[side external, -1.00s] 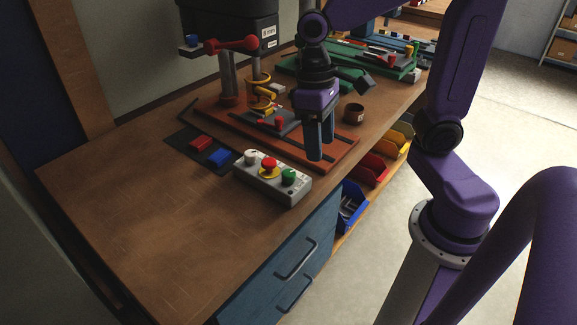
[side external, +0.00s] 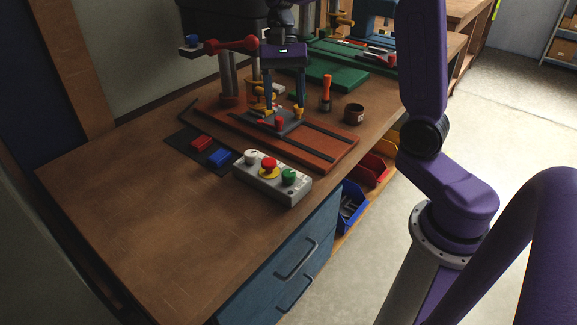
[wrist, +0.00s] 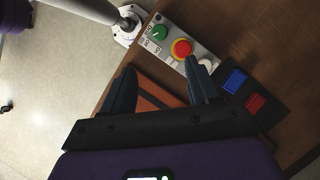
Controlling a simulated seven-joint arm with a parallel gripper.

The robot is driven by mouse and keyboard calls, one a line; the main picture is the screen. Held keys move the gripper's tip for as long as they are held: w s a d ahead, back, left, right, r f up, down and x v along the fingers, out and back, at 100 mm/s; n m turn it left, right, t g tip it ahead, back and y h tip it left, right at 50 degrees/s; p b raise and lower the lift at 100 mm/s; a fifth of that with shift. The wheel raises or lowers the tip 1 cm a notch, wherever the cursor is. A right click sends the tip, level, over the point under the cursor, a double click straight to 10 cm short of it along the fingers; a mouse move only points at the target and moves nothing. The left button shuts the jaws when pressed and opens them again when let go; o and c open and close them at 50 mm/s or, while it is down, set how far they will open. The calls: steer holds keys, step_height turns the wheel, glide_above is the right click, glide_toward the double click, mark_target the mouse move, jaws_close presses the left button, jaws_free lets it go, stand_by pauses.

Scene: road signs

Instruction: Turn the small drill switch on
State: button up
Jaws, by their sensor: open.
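A small drill press stands on an orange-red base plate (side external: 325,148) in the side view, with a red arm (side external: 232,45) on a grey column and yellow parts beside it. My gripper (side external: 284,111) is open and empty, pointing down over the grey vise-like block (side external: 277,124) with a red knob. Its fingers partly hide the drill parts; contact cannot be told. A grey control box (side external: 272,180) lies in front of the base, with white (side external: 251,157), red (side external: 269,164) and green (side external: 289,176) buttons. In the wrist view, the red button (wrist: 181,48) and green button (wrist: 160,33) show beyond my open fingers (wrist: 161,66).
A dark mat (side external: 183,139) holds a red block (side external: 202,143) and a blue block (side external: 220,157). A brown cup (side external: 354,113) and an orange-handled tool (side external: 326,92) stand right. The front left bench is clear.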

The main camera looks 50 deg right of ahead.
mark_target(289, 172)
steer(key=x, duration=1.6)
steer(key=shift+f, duration=0.1)
steer(key=c, duration=1)
